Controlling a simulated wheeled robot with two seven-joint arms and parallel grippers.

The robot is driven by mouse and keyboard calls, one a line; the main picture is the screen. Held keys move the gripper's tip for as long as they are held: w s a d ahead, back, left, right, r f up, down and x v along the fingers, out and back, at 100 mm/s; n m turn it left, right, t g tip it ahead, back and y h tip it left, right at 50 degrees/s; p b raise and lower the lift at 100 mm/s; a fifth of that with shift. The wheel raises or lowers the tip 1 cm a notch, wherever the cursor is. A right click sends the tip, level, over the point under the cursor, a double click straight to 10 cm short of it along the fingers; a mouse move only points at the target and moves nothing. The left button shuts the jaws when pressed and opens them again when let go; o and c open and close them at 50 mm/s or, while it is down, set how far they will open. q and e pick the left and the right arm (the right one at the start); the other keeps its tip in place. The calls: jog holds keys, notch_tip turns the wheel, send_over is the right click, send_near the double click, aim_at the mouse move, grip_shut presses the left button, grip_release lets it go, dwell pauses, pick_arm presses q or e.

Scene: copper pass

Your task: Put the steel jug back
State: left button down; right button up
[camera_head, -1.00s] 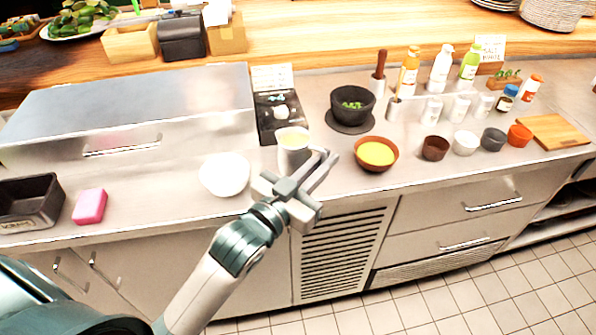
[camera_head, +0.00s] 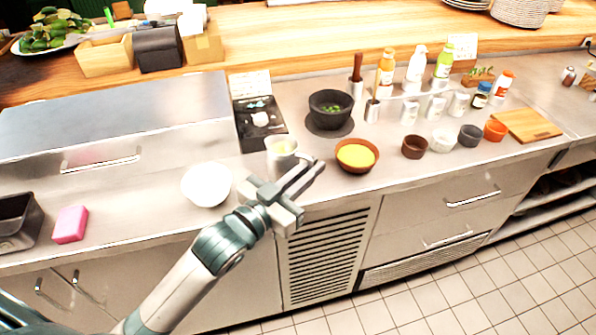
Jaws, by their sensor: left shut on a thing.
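The steel jug (camera_head: 281,154) is a shiny cup-like vessel with a pale yellow content and a handle on its right side. It is upright at the counter's front part, between the white bowl and the yellow-filled bowl. My left gripper (camera_head: 302,176) is at the jug's handle, shut on it, reaching in from the front. The gripper hides the jug's lower part, so I cannot tell whether its base touches the counter. My right gripper is not in view.
A white bowl (camera_head: 206,185) stands left of the jug, a brown bowl of yellow food (camera_head: 357,155) to the right. Behind are a black scale (camera_head: 259,122) and a dark mortar (camera_head: 330,108). Several small cups and bottles stand right. A pink sponge (camera_head: 70,225) lies left.

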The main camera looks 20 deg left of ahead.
pick_arm(q)
jog(key=w+a+f, duration=0.1)
jog(key=w, duration=0.1)
jog(key=w+a+f+p, duration=0.1)
jog(key=w+f, duration=0.1)
jog(key=w, duration=0.1)
jog(key=w+a+f, duration=0.2)
jog(key=w, duration=0.1)
jog(key=shift+a+f, duration=0.1)
jog(key=shift+f, duration=0.05)
notch_tip(320, 180, down, 3)
jog(key=shift+f+p, duration=0.2)
jog(key=shift+p, duration=0.45)
jog(key=shift+f, duration=0.3)
jog(key=shift+f, duration=0.15)
jog(key=c, duration=1.9)
grip_release()
jog(key=shift+o, duration=0.2)
